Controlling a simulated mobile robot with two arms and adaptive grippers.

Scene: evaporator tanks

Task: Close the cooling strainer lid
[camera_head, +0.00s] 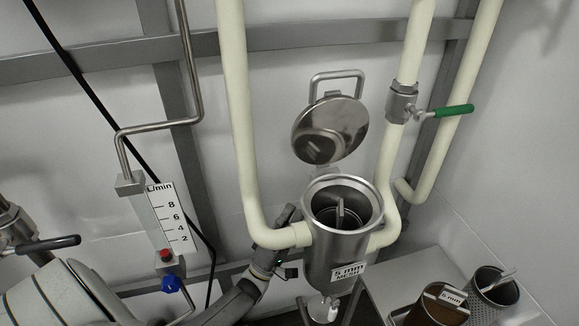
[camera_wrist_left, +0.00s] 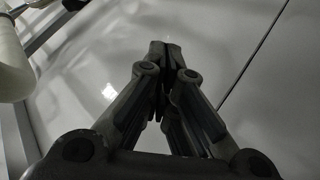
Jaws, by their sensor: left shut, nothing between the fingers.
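The cooling strainer (camera_head: 335,249) is a steel pot between two cream pipes, with a label reading 5 mm mesh. Its top is uncovered, and an upright metal piece shows inside. The round, shiny lid (camera_head: 331,130) stands raised behind and above the opening, with a looped handle (camera_head: 336,80) at its top. My left gripper (camera_head: 288,213) is at the strainer's left, beside the left pipe's bend and below the lid, apart from the lid. Its fingers are shut and empty; the left wrist view shows the closed fingertips (camera_wrist_left: 165,50) before a pale wall. My right gripper is not in view.
A green-handled valve (camera_head: 446,111) is on the right pipe. A flow gauge (camera_head: 165,220) is at the left. The wall around the lid is clear.

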